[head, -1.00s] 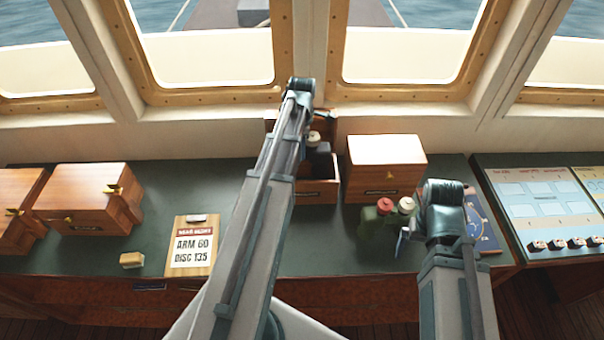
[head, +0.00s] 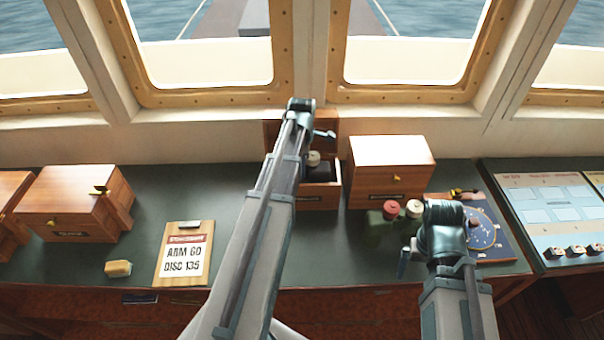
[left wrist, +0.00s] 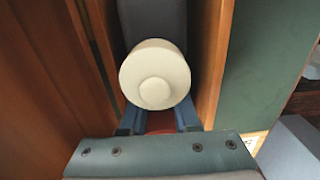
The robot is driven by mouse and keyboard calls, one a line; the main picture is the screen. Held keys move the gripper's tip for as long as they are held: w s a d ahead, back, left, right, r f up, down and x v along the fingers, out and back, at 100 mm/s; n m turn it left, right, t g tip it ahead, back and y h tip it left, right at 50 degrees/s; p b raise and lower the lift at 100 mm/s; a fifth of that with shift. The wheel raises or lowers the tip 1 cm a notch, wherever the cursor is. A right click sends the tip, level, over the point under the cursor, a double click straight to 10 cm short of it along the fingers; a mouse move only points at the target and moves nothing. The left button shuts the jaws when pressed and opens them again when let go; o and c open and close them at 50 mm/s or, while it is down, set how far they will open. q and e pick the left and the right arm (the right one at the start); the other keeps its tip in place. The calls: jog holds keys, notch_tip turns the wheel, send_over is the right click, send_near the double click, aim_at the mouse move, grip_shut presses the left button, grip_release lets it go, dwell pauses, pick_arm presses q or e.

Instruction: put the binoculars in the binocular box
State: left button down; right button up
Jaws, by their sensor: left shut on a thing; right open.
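The binocular box (head: 318,197) is the open wooden box behind my left arm, its lid (head: 325,124) raised against the wall. My left gripper (left wrist: 158,120) is shut on the binoculars, whose round cream cap (left wrist: 155,74) shows between the fingers. In the head view the cap (head: 313,159) is at the box opening, beside a dark shape inside. Wooden walls flank the gripper in the wrist view. How deep the binoculars sit is hidden. My right gripper (head: 407,258) is open over the front right counter, mostly hidden by its own wrist.
A closed wooden box (head: 390,165) stands right of the open one. Before it are a red cap (head: 391,209) and a cream cap (head: 414,208) on a dark green body.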

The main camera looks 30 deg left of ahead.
pick_arm(q)
jog(key=shift+f, duration=0.1)
jog(key=c, duration=1.1)
grip_release()
jog(key=shift+f, duration=0.1)
jog(key=o, duration=0.5)
jog(key=shift+c, duration=0.2)
notch_tip(320, 180, up, 13)
jog(key=p, duration=1.2)
jog(key=shift+f, duration=0.2)
jog(key=shift+d+f, duration=0.1)
